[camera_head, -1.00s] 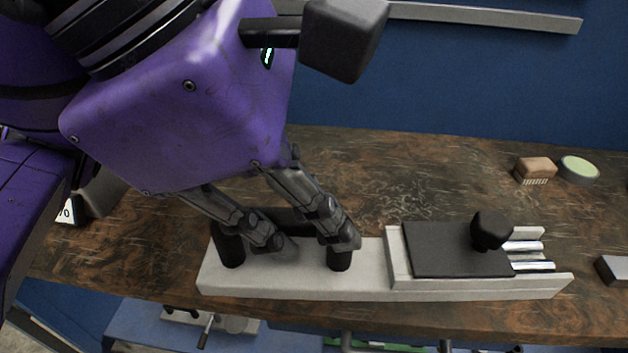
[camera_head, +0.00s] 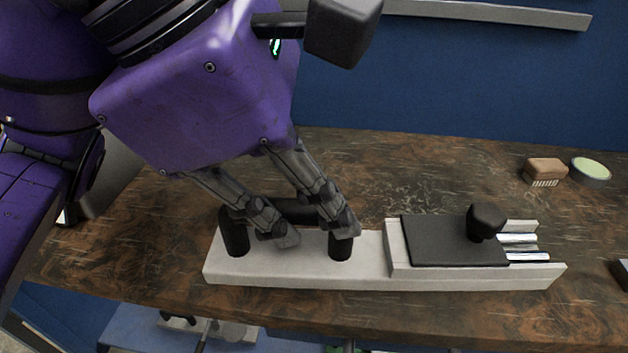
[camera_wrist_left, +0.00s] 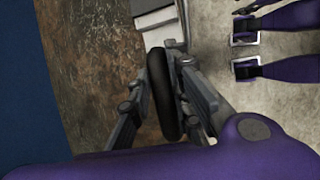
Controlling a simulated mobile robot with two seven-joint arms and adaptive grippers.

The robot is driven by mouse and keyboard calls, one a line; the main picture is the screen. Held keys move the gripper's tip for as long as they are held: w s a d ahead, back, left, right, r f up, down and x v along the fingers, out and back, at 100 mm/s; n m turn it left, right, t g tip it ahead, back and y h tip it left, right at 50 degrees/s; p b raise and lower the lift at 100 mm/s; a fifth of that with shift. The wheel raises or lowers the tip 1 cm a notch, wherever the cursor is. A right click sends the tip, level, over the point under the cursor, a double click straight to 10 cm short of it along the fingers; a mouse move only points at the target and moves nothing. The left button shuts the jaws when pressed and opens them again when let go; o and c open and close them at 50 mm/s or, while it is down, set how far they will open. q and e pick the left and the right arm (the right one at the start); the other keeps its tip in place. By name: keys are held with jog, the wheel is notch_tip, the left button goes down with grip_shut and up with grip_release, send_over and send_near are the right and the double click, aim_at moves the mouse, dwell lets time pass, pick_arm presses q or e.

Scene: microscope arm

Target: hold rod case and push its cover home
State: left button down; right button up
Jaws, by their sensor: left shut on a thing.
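The rod case (camera_head: 300,272) is a long pale block lying on the workbench in the head view. A black bar handle (camera_head: 233,240) on two posts stands on its left part. My left gripper (camera_head: 313,232) is shut on this handle, which shows as a black bar between the fingers in the left wrist view (camera_wrist_left: 163,95). The black cover (camera_head: 450,242), with a dark knob (camera_head: 486,221), lies over the raised right part of the case. Several shiny rods (camera_head: 522,247) stick out uncovered at the right end. My right gripper is not in view.
A brown brush (camera_head: 545,171) and a round pale-green-topped tin (camera_head: 591,169) sit at the back right of the wooden bench (camera_head: 420,170). The bench's front edge runs close below the case. A blue wall rises behind. The bench behind the case is mostly clear.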

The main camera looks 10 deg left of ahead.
aim_at(310, 230)
pick_arm(q)
jog(key=shift+w+a+f+b, duration=0.1)
jog(key=shift+w+f+b, duration=0.55)
jog(key=shift+w+f, duration=0.1)
jog(key=shift+w+f+b, duration=0.7)
jog(key=shift+w+b, duration=0.1)
jog(key=shift+w, duration=0.1)
jog(key=w+a+f+b, duration=0.1)
jog(key=w+f+b, duration=0.4)
jog(key=w+f, duration=0.1)
jog(key=shift+w+f+b, duration=0.3)
jog(key=shift+w+b, duration=0.05)
jog(key=shift+w, duration=0.55)
jog(key=shift+f, duration=0.55)
dwell(0.5)
dwell(0.9)
jog(key=c, duration=1.5)
grip_release()
jog(key=shift+c, duration=0.2)
